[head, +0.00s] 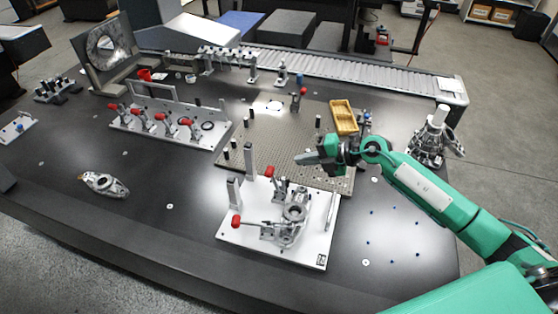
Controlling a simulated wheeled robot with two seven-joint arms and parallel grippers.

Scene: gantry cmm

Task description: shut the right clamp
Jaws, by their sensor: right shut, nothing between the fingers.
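A white fixture plate (231,239) lies at the front of the table with a grey metal part (295,212) on it. Two toggle clamps with red handles are on the plate. One red handle (236,222) sticks out at the plate's left edge. The other red handle (270,172) is farther back and to the right, near the plate's back edge; its clamp arm is too small to tell open or shut. My right gripper (307,160) is shut and empty, above and to the right of that back handle, apart from it. My left gripper is not in view.
A perforated plate (262,142) with posts lies behind the fixture, with a yellow tray (344,117) at its right. A white fixture (160,140) with several red-handled clamps stands at back left. A loose metal part (104,185) lies on the left. The table between is clear.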

